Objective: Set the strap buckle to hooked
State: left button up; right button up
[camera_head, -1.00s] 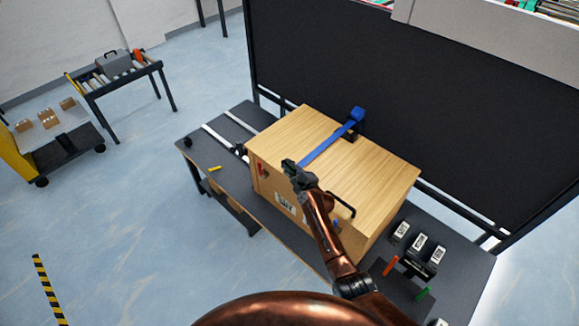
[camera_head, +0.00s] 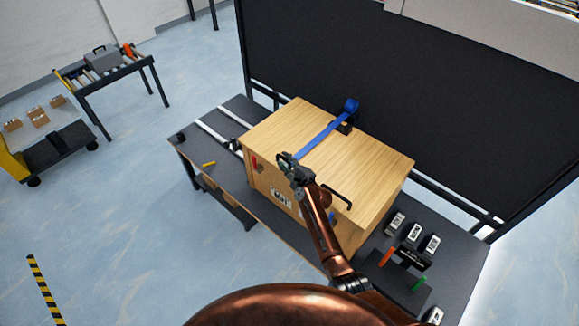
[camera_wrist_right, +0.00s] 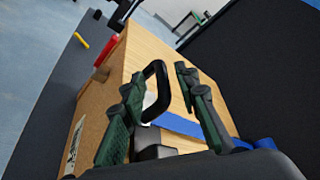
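A wooden crate (camera_head: 355,155) stands on a dark table. A blue strap (camera_head: 322,138) runs across its lid to the near front edge and also shows in the wrist view (camera_wrist_right: 176,124). My right gripper (camera_head: 284,160) is at the strap's near end, over the crate's front edge. In the right wrist view my right gripper (camera_wrist_right: 158,77) is open, with its green-padded fingers apart. A black loop (camera_wrist_right: 160,78), seemingly the strap buckle, shows between them; I cannot tell whether they touch it. The buckle's lower part is partly hidden. My left gripper is out of view.
A red part (camera_head: 257,164) is at the front's left. Labelled dark boxes (camera_head: 414,232) stand at the table's right. A yellow item (camera_head: 209,163) lies on the clear left part.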

jog(key=v, duration=0.6)
dwell(0.5)
